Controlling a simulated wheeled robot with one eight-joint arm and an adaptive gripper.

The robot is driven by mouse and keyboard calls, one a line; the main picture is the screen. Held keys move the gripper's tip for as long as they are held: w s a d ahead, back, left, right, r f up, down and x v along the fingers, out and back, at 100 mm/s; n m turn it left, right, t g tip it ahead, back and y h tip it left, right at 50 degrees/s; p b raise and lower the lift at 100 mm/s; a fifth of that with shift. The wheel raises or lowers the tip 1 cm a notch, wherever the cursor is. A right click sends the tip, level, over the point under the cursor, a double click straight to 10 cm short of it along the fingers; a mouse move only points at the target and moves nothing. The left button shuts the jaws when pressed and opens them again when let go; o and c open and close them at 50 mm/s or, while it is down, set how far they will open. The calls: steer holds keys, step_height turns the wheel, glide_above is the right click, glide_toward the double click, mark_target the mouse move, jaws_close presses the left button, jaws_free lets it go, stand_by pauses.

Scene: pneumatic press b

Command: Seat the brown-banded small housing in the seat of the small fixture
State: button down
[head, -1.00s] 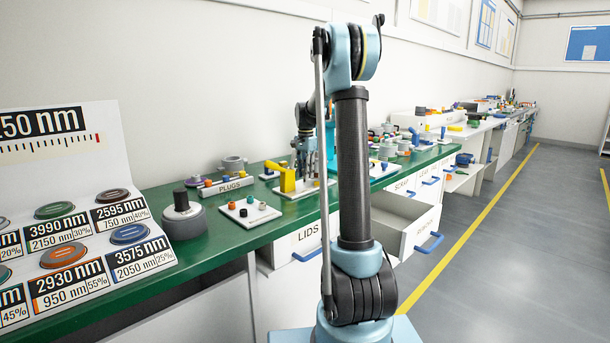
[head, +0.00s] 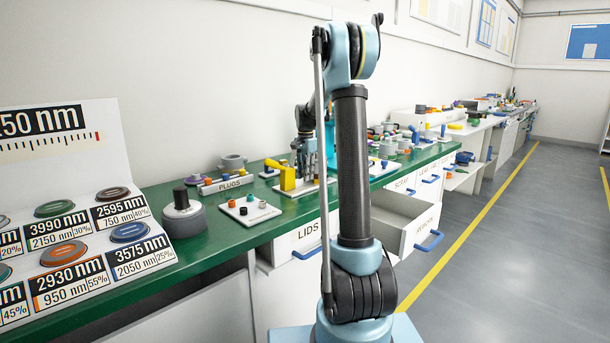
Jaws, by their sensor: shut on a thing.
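My gripper (head: 305,163) is small and far off in the head view, left of my arm's dark column. It points down over a white base plate (head: 297,191) with a yellow clamp-like piece (head: 287,176) on the green bench. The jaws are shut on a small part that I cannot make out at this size. I cannot pick out the brown band, the seat of the small fixture, or whether the held part touches anything. My own arm hides part of the area to the right.
A white plate with several coloured plugs (head: 249,210), a PLUGS rack (head: 226,183) and a grey round housing with a dark knob (head: 183,215) stand to the left on the green bench (head: 220,240). An open drawer (head: 400,222) juts out at right. The aisle floor (head: 500,250) is clear.

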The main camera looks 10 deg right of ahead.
steer(key=shift+f, duration=0.4)
steer(key=c, duration=1.3)
jaws_free()
step_height(320, 180, up, 12)
steer(key=shift+f, duration=0.1)
steer(key=shift+d, duration=0.1)
